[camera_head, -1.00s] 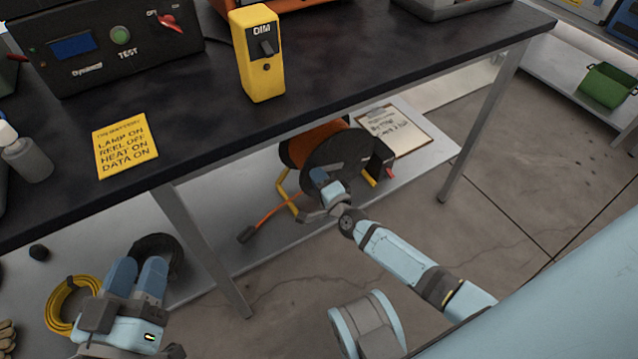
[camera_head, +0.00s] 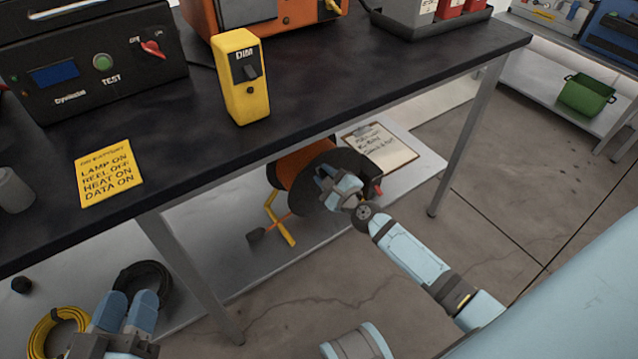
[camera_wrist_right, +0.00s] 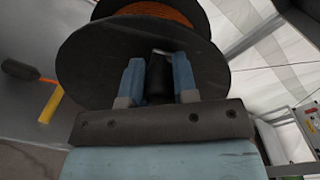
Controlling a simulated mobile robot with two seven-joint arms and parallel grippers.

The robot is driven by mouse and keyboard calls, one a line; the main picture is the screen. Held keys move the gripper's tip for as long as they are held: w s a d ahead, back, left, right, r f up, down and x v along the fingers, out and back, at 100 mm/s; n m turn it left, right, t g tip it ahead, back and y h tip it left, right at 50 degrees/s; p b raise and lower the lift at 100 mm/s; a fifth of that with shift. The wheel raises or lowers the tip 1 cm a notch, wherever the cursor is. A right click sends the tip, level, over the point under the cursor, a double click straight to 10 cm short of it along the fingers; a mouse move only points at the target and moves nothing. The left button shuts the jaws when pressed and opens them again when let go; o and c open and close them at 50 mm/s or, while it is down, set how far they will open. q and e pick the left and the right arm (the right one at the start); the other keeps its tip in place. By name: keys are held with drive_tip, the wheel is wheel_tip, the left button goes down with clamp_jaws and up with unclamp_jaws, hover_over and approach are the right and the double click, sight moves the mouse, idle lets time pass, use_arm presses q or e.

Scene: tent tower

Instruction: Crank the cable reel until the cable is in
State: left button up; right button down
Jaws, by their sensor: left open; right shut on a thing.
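The cable reel (camera_head: 309,162), with a black flange, orange cable and a yellow stand, sits on the shelf under the table. It also shows in the right wrist view (camera_wrist_right: 85,60). My right gripper (camera_head: 336,178) is at the front face of the reel, shut on the dark crank handle (camera_wrist_right: 158,75), which shows between its two blue fingers in the wrist view. The orange cable's free end, with a black plug (camera_head: 256,235), lies at the shelf's front left of the reel. My left gripper (camera_head: 127,308) is open and empty at the lower left, in front of the shelf.
The black table top (camera_head: 330,90) overhangs the reel, and its front leg (camera_head: 190,270) stands left of it. A clipboard (camera_head: 380,150) lies right of the reel. A yellow cable coil (camera_head: 50,335) and a black coil (camera_head: 150,282) are near my left gripper.

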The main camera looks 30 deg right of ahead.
sight(328, 162)
use_arm(q)
drive_tip(key=shift+f+g+b, duration=0.5)
drive_tip(key=shift+f+b, duration=0.1)
drive_tip(key=shift+f, duration=0.45)
use_arm(e)
drive_tip(key=shift+w+d+r+m, duration=0.1)
drive_tip(key=shift+d+r+m, duration=0.05)
drive_tip(key=shift+d+m, duration=0.7)
drive_tip(key=shift+w+d+r+m, duration=0.1)
drive_tip(key=shift+d+r+m, duration=0.05)
drive_tip(key=shift+d+m, duration=0.65)
drive_tip(key=shift+a+m, duration=0.15)
drive_tip(key=shift+m, duration=0.1)
use_arm(q)
drive_tip(key=shift+r, duration=0.1)
use_arm(e)
drive_tip(key=c, duration=0.9)
unclamp_jaws()
use_arm(q)
drive_tip(key=shift+d, duration=0.1)
